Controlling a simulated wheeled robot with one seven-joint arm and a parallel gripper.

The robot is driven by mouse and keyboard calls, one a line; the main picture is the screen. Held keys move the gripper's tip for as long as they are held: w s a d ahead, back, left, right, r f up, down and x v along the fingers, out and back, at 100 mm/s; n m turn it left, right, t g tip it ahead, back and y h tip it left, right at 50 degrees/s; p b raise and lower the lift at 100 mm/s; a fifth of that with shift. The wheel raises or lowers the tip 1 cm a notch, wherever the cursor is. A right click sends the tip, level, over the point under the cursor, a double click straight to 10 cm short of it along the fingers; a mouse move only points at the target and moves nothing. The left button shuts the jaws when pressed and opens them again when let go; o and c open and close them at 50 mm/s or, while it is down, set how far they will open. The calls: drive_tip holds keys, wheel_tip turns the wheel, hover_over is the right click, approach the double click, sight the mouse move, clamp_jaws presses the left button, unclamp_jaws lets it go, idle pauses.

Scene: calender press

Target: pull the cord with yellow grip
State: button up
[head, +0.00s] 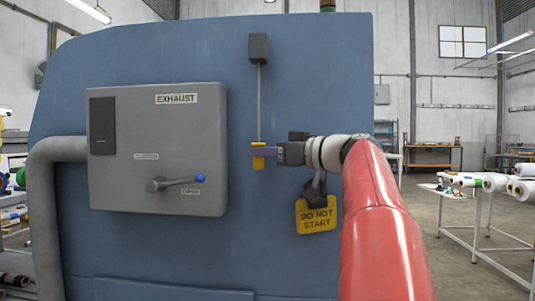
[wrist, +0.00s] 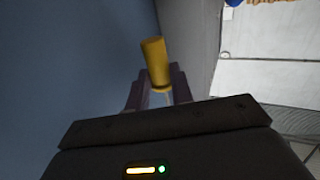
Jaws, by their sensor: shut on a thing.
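The cord (head: 259,95) hangs straight down from a dark box (head: 258,48) on the blue panel. Its yellow grip (head: 259,163) is at the lower end, and the grip also shows in the wrist view (wrist: 155,62). My gripper (head: 262,152) comes in from the right in the head view and is shut on the yellow grip. In the wrist view the fingers sit on both sides of the grip's lower part. The fingers hide part of the grip in both views.
A grey exhaust box (head: 130,185) with a blue-knobbed lever (head: 178,183) stands left of the cord. A yellow "DO NOT START" tag (head: 317,216) hangs below my wrist on the blue panel (head: 180,255). Tables with rolls (head: 490,182) are at the far right.

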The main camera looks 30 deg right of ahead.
drive_tip(key=shift+r, duration=0.45)
drive_tip(key=o, duration=1)
drive_tip(key=shift+o, duration=0.2)
drive_tip(key=shift+s, duration=0.1)
drive_tip(key=v, duration=0.7)
drive_tip(key=shift+s+d+b, duration=0.2)
drive_tip(key=shift+s+b, duration=0.15)
